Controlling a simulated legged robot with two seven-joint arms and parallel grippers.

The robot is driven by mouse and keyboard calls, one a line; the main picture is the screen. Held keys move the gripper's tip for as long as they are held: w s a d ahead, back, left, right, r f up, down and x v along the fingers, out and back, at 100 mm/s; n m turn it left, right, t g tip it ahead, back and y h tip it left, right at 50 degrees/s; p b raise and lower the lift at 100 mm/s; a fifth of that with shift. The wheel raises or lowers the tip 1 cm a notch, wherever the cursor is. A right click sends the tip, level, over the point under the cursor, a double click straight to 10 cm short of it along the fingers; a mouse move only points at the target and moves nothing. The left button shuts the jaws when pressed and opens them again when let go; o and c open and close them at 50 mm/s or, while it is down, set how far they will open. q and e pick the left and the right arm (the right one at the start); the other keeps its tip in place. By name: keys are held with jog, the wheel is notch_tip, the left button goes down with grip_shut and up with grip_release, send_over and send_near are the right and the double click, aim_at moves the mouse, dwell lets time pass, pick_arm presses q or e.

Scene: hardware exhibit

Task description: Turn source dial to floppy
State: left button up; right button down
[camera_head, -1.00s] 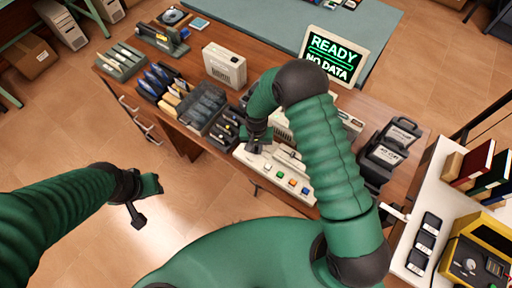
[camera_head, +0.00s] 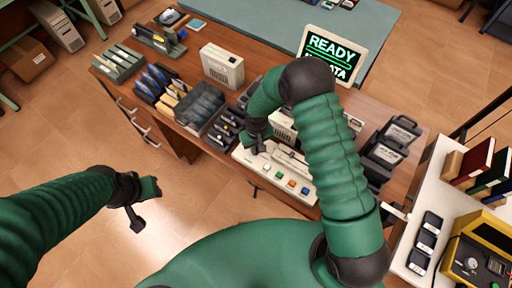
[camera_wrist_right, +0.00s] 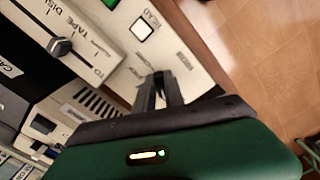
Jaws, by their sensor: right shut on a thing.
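A cream control panel (camera_head: 282,184) with coloured buttons lies along the front of the wooden desk. My right gripper (camera_head: 250,148) is down at the panel's left end. In the right wrist view its fingers (camera_wrist_right: 160,88) are close together against the panel, near a square white button (camera_wrist_right: 142,29). The source dial is hidden at the fingertips, and its pointer and floppy mark cannot be read. A slide lever (camera_wrist_right: 60,47) with disk and tape lettering is beside them. My left gripper (camera_head: 143,203) hangs over the floor at left, open and empty.
A monitor (camera_head: 333,45) reading READY stands behind, partly covered by my right arm. Disk trays (camera_head: 200,108) and a beige box (camera_head: 222,66) are left of the panel. Black cartridge holders (camera_head: 385,150) are at right. A white side table (camera_head: 423,203) holds dark devices and books.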

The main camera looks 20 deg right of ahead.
jog(key=shift+s, duration=0.1)
jog(key=c, duration=1.8)
grip_release()
jog(key=o, duration=0.4)
jog(key=shift+r, duration=0.1)
jog(key=shift+c, duration=0.2)
jog(key=shift+r, duration=0.2)
notch_tip(320, 180, up, 16)
jog(key=b, duration=0.2)
jog(key=shift+r, duration=0.15)
